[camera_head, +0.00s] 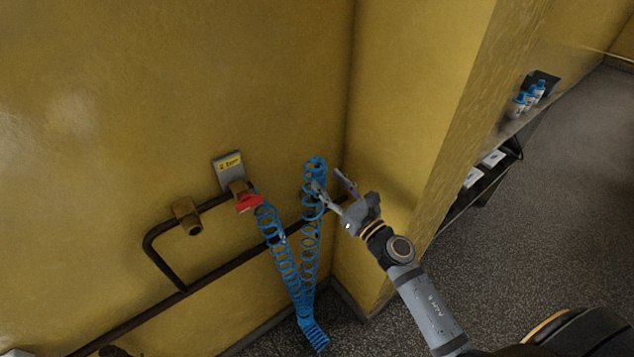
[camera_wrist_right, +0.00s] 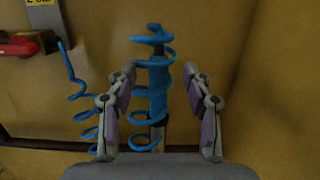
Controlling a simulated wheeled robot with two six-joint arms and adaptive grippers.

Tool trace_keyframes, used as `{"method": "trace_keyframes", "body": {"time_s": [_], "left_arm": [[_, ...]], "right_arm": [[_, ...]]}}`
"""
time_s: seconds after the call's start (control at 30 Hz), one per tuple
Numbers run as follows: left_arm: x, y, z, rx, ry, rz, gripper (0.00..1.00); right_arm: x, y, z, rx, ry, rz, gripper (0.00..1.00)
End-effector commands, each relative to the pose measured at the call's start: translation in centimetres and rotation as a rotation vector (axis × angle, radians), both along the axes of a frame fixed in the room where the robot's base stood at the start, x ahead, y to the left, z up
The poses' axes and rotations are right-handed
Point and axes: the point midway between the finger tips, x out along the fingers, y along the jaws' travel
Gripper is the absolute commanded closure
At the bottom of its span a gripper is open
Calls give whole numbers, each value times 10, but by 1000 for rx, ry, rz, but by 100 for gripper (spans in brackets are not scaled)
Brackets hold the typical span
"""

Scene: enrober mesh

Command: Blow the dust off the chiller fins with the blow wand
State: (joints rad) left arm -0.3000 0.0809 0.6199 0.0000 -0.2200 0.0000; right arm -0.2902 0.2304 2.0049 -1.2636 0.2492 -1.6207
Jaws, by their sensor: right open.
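My right gripper (camera_head: 328,181) is open in front of the yellow wall, at the upper end of the blue coiled hose (camera_head: 286,262). In the right wrist view, a blue upright piece with dark parts above and below, which looks like the blow wand (camera_wrist_right: 159,88), stands between the two open fingers (camera_wrist_right: 159,90). Blue coils pass around it. I see a gap on each side, so the fingers do not appear to touch it. The chiller fins are not in view. My left gripper is not in view.
The hose hangs in a loop from a valve with a red handle (camera_head: 249,203), below a grey plate with a yellow label (camera_head: 230,163). A dark pipe (camera_head: 226,268) runs along the wall. A wall corner stands close on the right. Blue-capped bottles (camera_head: 527,99) stand on a shelf beyond.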

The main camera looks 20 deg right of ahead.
Motion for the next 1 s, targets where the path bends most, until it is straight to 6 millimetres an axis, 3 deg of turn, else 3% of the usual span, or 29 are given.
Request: {"method": "trace_keyframes", "body": {"time_s": [0.17, 0.43, 0.7, 1.0], "left_arm": [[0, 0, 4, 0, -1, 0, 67], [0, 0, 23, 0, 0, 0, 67], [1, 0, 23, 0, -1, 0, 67], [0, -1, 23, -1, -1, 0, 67]], "right_arm": [[6, 2, 2, 2, 0, 0, 49], [45, 18, 4, 1, -1, 0, 49], [49, 20, 2, 0, 0, 1, 49], [49, 20, 2, 1, 0, 0, 88]]}}
